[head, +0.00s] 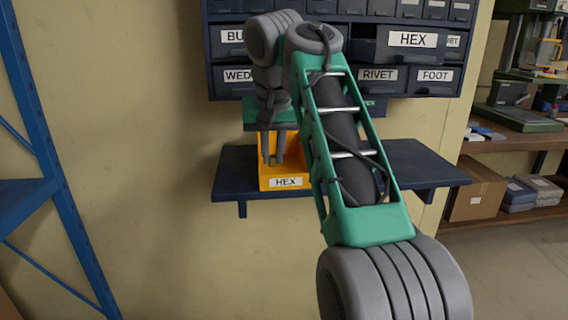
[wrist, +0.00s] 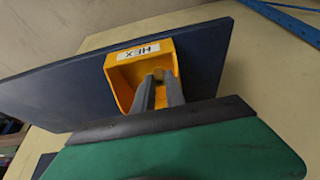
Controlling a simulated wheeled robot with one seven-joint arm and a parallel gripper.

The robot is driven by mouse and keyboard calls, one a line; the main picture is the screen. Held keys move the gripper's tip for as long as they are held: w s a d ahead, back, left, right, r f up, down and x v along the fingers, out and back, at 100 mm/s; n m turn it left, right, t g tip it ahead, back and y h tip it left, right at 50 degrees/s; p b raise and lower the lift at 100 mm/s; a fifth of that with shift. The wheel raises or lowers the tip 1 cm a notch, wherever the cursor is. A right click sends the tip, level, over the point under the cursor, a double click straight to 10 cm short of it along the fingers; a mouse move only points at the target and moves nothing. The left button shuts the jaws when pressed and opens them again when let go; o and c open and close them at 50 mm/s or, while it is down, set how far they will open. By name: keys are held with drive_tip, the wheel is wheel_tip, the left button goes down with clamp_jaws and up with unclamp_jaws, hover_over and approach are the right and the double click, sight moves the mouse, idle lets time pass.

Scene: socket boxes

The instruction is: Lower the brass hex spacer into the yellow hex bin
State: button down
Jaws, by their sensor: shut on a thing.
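The yellow bin (head: 285,183) with a HEX label stands on a dark wall shelf. It also shows in the wrist view (wrist: 112,78), open toward my camera. My gripper (head: 273,160) points down with its fingers inside or just over the bin's opening. In the wrist view my two grey fingers (wrist: 160,78) reach in over the bin's rim and lie close together. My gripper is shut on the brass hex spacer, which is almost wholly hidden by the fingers. I cannot tell whether the spacer touches the bin floor.
The dark shelf (head: 408,160) is bare to the right of the bin. A rack of labelled drawers (head: 425,75) hangs just above, with one HEX drawer (head: 411,42) standing out. A blue metal frame (head: 45,150) is at the left.

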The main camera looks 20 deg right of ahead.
sight(273, 166)
drive_tip(key=shift+f+b, duration=2.05)
idle(0.7)
drive_tip(key=c, duration=1.3)
unclamp_jaws()
drive_tip(key=a+p+v, duration=0.2)
drive_tip(key=p+v, duration=0.8)
drive_tip(key=p, duration=0.1)
drive_tip(key=s+a+f+n+g+y+p, duration=0.1)
drive_tip(key=s+a+f+n+p, duration=0.2)
drive_tip(key=s+f+p, duration=0.8)
drive_tip(key=s+a+p, duration=0.1)
drive_tip(key=s+p, duration=0.3)
drive_tip(key=p, duration=0.4)
drive_tip(key=shift+f, duration=0.4)
